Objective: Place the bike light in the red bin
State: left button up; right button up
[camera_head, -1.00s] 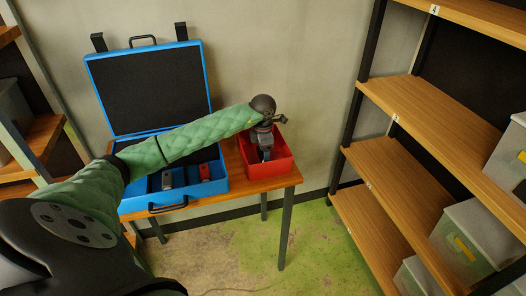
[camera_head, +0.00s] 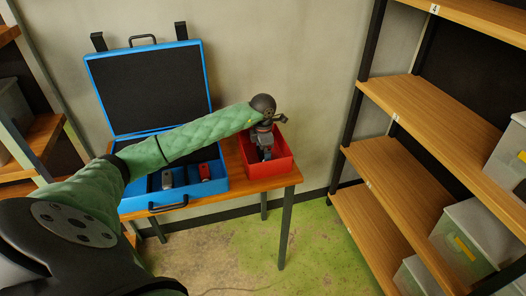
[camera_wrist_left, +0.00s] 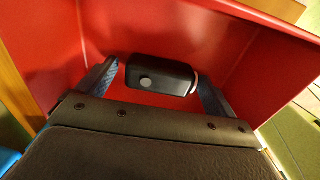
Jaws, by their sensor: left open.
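The bike light (camera_wrist_left: 160,76), a dark block with a round grey button, is in the red bin (camera_wrist_left: 285,45) in the left wrist view. It lies between the two fingers of my left gripper (camera_wrist_left: 160,88), which are open with a small gap beside it. How far it is from the bin floor is hard to tell. In the head view my left gripper (camera_head: 265,152) points down into the red bin (camera_head: 276,169), and the light cannot be made out there. My right gripper is not in view.
The bin stands at the right end of a wooden table (camera_head: 260,185). Wooden shelves (camera_head: 400,180) with grey bins (camera_head: 465,240) stand at the right.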

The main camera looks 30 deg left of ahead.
aim_at(263, 151)
pick_arm(q)
jog(key=shift+r, duration=0.35)
jog(key=shift+r+b, duration=0.3)
jog(key=shift+b, duration=0.05)
notch_tip(263, 151, up, 4)
jog(key=shift+f+b, duration=0.2)
jog(key=shift+b, duration=0.35)
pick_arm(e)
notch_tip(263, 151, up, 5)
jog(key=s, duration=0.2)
pick_arm(q)
notch_tip(263, 151, up, 7)
jog(key=b, duration=0.1)
jog(key=shift+b, duration=0.4)
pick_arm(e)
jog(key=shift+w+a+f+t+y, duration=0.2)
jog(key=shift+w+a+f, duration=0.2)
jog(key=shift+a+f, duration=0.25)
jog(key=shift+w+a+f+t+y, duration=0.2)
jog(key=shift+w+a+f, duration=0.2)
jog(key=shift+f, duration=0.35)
